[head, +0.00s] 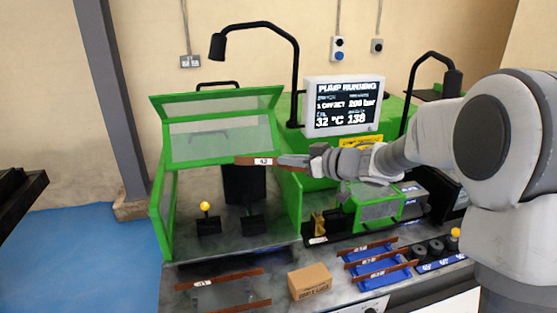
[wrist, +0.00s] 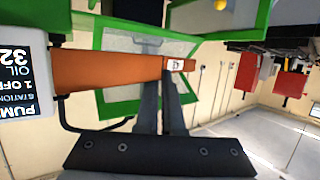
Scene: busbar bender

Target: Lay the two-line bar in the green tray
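My gripper (head: 282,160) is shut on a copper-brown bar (head: 248,160) and holds it raised in front of the open green-framed guard. In the wrist view the bar (wrist: 105,70) lies across my fingertips (wrist: 163,78), with its longer part to the left. A white tag (wrist: 175,64) sits near its right end; its marking is too small to tell whether it has two lines. More tagged bars lie at the lower left (head: 220,277) and on a blue tray (head: 378,281). I cannot make out a green tray in either view.
The green guard (head: 220,143) stands open behind the bar. A lamp (head: 217,47) and a pump screen (head: 343,105) rise behind. A cardboard box (head: 309,281) stands on the bench between the bar groups. Red bins (wrist: 246,75) show at right in the wrist view.

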